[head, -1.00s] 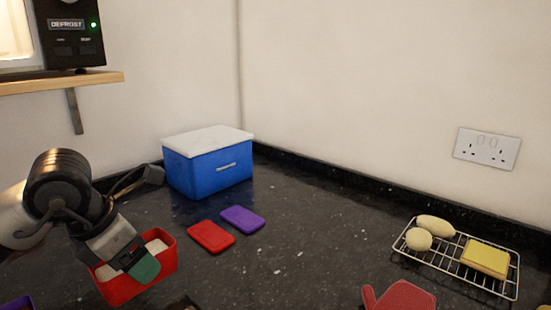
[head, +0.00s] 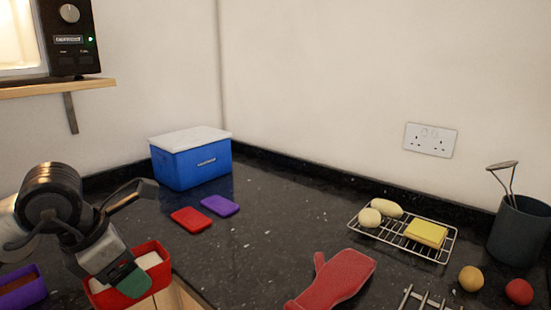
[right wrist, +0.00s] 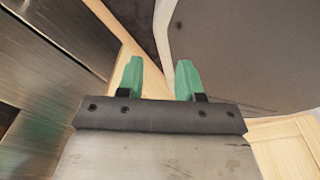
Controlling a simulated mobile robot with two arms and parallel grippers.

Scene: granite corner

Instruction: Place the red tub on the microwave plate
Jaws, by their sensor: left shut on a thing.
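My left gripper (head: 128,281) is shut on the wall of the red tub (head: 158,286), with one green fingertip showing against its side. The tub is upright, holds something white, and appears in front of the counter's edge at the lower left of the head view. The microwave (head: 72,38) stands at the upper left, its lit interior partly in view; its plate is not in view. My right gripper (right wrist: 160,80) shows in the right wrist view, its green fingers apart with nothing between them.
The microwave rests on a wooden shelf (head: 60,89). A blue box (head: 190,165), red lid (head: 192,219), purple lid (head: 220,205), wire rack (head: 398,240), red mitt (head: 340,278) and dark pot (head: 519,232) stand on the counter. A purple tub (head: 25,294) is at lower left.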

